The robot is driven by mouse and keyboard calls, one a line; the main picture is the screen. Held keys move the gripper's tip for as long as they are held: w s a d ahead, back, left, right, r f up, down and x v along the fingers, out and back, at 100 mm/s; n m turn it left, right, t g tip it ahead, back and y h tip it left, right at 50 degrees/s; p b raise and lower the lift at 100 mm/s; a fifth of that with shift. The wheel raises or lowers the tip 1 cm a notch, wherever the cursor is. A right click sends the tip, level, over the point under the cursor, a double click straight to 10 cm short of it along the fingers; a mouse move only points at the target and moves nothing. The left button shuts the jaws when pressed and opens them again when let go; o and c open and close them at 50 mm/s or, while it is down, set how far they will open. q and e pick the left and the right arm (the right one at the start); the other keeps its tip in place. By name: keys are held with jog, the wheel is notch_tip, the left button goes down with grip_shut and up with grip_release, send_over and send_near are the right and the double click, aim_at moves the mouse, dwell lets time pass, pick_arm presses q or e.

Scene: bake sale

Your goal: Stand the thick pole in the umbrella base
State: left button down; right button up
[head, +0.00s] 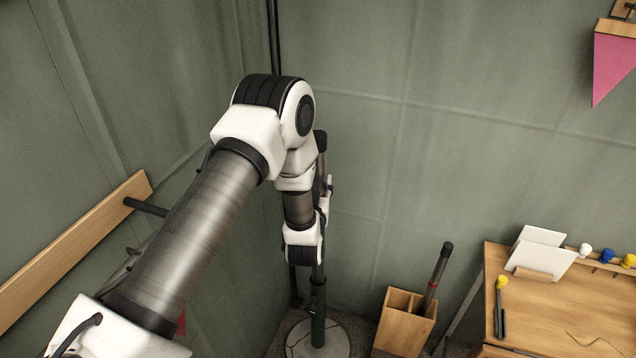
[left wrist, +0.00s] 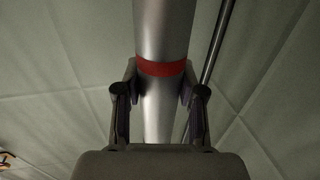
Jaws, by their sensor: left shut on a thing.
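The thick pole stands about upright in the head view. Its dark upper end (head: 321,140) shows beside my left arm, and the arm hides much of its middle. In the left wrist view the pole (left wrist: 163,28) is silvery with a red band. My left gripper (left wrist: 158,100) is shut on it around that band; in the head view its fingers are largely hidden. The umbrella base (head: 337,343) is a round grey disc with a dark upright tube. The pole's lower part lines up with the tube's top; I cannot tell how deep it sits. My right gripper is out of view.
A wooden box (head: 411,335) to the right of the base holds another dark pole with a red band (head: 432,284). A wooden table (head: 560,315) stands further right. A thin dark post (head: 275,38) rises in the corner, close behind my left arm. Fabric walls enclose the corner.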

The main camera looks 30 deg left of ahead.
pick_arm(q)
jog(key=b, duration=1.2)
send_over(317, 272)
jog(key=w, duration=0.2)
jog(key=shift+f, duration=8.15)
jog(key=shift+s+a+f+b, duration=0.1)
jog(key=shift+a+f+b, duration=0.1)
jog(key=shift+f+b, duration=3.75)
jog(key=shift+a+f+b, duration=0.2)
jog(key=shift+f+b, duration=2.6)
jog(key=shift+f, duration=2.15)
jog(key=c, duration=0.6)
grip_release()
jog(key=shift+s, duration=0.1)
jog(key=v, duration=1.2)
